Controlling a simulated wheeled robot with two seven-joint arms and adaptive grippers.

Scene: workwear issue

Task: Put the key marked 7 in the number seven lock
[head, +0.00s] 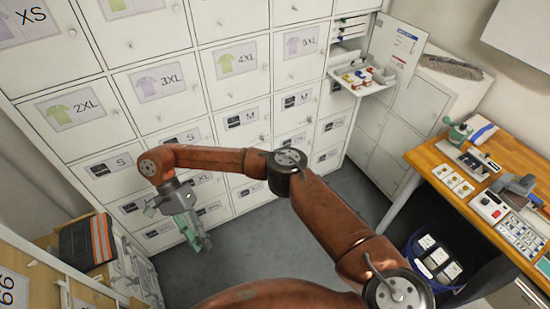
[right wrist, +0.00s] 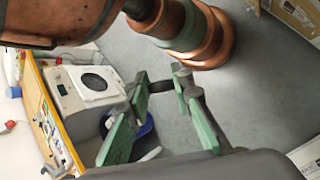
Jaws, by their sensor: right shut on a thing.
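My right gripper (head: 197,243) hangs low in front of the locker wall, near its bottom rows, with its green fingers pointing down. In the right wrist view the gripper (right wrist: 162,84) shows its two green-padded fingers with a small dark thing bridging their tips. It is shut on this thing, but I cannot tell whether it is a key, and no number on it is readable. The locker wall (head: 137,60) has small round locks on its doors; I cannot read a 7 on any lock. My left gripper is not in view.
An open cabinet door (head: 398,45) stands out at the upper right, beside a pull-out shelf (head: 375,89) of small coloured items. A wooden desk (head: 436,155) with devices is at right, a blue bin (head: 412,262) below it. An orange-striped dark folded item (head: 87,243) lies lower left. Grey floor is clear between.

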